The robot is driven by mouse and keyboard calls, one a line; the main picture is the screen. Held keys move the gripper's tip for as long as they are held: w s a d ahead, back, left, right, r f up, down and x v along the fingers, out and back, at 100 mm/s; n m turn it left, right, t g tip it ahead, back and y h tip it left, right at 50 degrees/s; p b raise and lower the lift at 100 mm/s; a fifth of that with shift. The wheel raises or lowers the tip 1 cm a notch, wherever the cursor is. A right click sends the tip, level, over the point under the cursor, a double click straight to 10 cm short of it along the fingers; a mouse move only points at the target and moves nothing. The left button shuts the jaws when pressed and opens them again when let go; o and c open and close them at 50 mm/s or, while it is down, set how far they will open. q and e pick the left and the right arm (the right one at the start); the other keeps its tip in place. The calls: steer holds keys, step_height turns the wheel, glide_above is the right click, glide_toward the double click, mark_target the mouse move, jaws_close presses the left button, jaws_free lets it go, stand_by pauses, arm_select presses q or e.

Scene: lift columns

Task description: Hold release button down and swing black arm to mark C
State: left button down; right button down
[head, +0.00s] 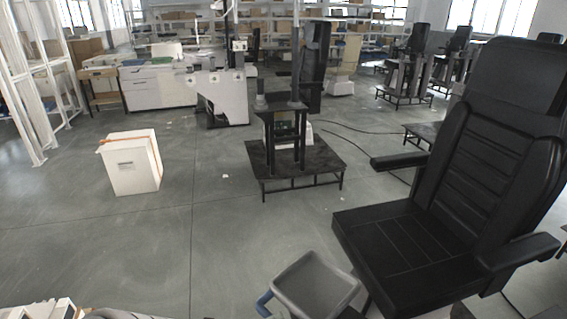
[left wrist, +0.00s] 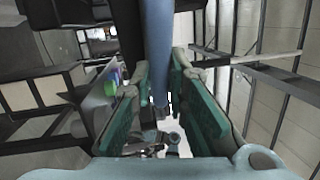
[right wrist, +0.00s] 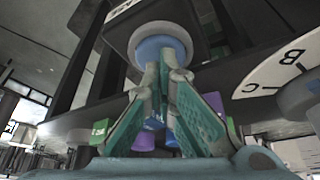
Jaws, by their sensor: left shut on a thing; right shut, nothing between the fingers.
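In the right wrist view a round blue button (right wrist: 160,48) in a pale ring sits on a dark housing. My right gripper (right wrist: 163,68) is shut and empty, its tips over the button's lower part; I cannot tell how far the button is pressed. A pale dial (right wrist: 275,78) with letters B and C is at the right. In the left wrist view my left gripper (left wrist: 160,80) is shut on a blue bar (left wrist: 159,40) running between its green pads. I cannot tell how this bar joins the black arm. Neither gripper shows in the head view.
A black padded seat (head: 400,245) with armrests stands at the right in the head view. A grey tray (head: 345,300) with a blue handle is at the bottom. A white bin (head: 133,175) and a dark low stand (head: 325,160) are beyond open floor.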

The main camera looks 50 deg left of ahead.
arm_select(q)
steer(key=shift+r, duration=0.2)
steer(key=s+d+n+t+y, duration=0.1)
steer(key=s+d+n+y, duration=0.1)
steer(key=s+d+y, duration=0.2)
steer(key=s, duration=0.3)
steer(key=shift+d+n+y, duration=0.35)
steer(key=shift+n+y, duration=0.05)
